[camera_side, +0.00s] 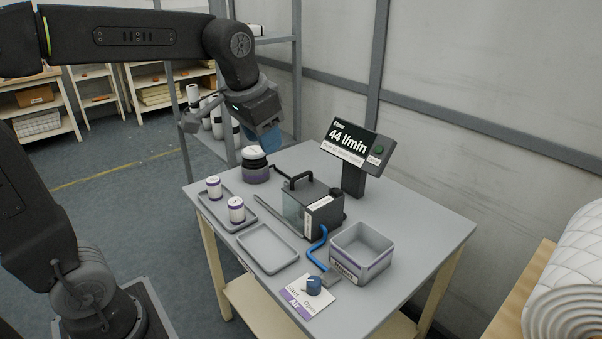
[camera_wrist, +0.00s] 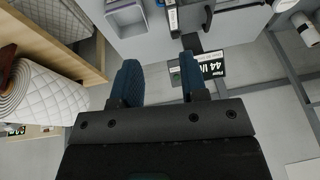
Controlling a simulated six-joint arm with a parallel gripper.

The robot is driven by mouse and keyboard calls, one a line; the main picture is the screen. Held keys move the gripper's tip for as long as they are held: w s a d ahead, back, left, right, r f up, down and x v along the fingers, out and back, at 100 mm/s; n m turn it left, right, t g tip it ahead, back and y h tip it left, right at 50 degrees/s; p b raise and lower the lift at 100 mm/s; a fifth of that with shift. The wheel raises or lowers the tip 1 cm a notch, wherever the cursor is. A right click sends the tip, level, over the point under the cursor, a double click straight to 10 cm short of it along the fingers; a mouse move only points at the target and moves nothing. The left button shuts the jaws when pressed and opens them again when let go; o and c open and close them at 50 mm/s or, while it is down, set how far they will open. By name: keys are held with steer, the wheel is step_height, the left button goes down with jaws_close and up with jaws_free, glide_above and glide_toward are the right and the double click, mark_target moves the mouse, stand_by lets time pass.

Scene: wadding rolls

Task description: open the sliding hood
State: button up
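The hood is not clearly seen in the wrist view; part of the device (camera_wrist: 173,18) shows at the top.
A display reading 44 l/min (camera_side: 348,142) stands behind the hood. A reject box (camera_side: 362,250), an air knob (camera_side: 314,285) with blue hose, an empty tray (camera_side: 267,249) and a tray with two rolls (camera_side: 226,209) surround it.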

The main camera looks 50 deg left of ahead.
steer(key=w+a+f+g, duration=0.15)
steer(key=w+a, duration=0.35)
steer(key=w, duration=0.6)
steer(key=g+y, duration=0.1)
steer(key=g, duration=0.1)
glide_toward(300, 175)
steer(key=f, duration=0.2)
steer(key=a+f, duration=0.1)
steer(key=f, duration=0.5)
steer(key=shift+w+a+f, duration=0.1)
steer(key=shift+a+f, duration=0.15)
steer(key=shift+a, duration=0.05)
steer(key=shift+c, duration=0.4)
jaws_close()
